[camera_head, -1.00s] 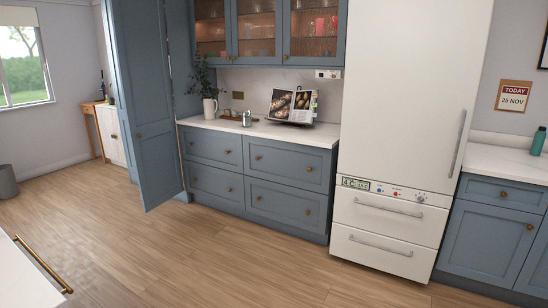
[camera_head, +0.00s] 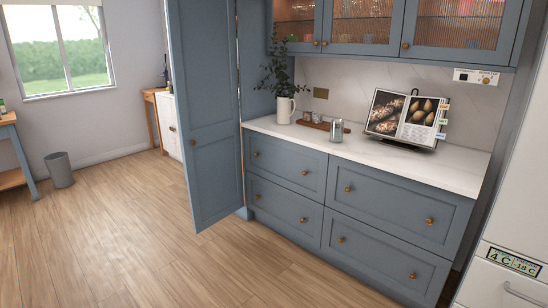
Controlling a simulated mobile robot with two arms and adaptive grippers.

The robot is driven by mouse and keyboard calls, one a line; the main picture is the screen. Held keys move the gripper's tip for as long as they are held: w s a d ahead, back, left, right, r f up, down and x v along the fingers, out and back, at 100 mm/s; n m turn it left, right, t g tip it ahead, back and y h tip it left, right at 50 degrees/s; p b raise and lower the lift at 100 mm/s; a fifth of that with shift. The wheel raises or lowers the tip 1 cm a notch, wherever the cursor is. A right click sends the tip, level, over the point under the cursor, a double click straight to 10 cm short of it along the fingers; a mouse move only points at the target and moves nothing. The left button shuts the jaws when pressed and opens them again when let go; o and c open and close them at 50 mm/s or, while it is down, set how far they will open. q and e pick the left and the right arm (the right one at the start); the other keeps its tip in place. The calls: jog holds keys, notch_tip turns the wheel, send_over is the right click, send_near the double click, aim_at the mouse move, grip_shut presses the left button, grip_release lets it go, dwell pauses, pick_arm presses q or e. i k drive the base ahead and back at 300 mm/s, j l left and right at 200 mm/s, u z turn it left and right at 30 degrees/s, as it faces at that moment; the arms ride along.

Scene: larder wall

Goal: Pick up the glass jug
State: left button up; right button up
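I cannot pick out a glass jug for certain. A small grey, shiny cylindrical vessel (camera_head: 336,131) stands upright on the white counter (camera_head: 440,167); I cannot tell whether it is glass or metal. To its left, a white jug (camera_head: 285,110) with a handle holds a leafy plant. Glassware shows dimly behind the glass cabinet doors (camera_head: 362,22) above. Neither of my grippers is in view.
An open cookbook (camera_head: 403,118) stands right of the vessel, and a wooden board (camera_head: 313,125) lies to its left. A tall blue door (camera_head: 206,120) juts out at the counter's left end. The fridge (camera_head: 507,230) is at right. The wooden floor (camera_head: 150,250) is clear.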

aim_at(337, 125)
jog(key=i+z, duration=0.15)
jog(key=i, duration=0.45)
jog(key=i+j+z, duration=0.1)
jog(key=i, duration=0.55)
jog(key=i+j+z, duration=0.15)
jog(key=i, duration=0.45)
jog(key=j, duration=0.1)
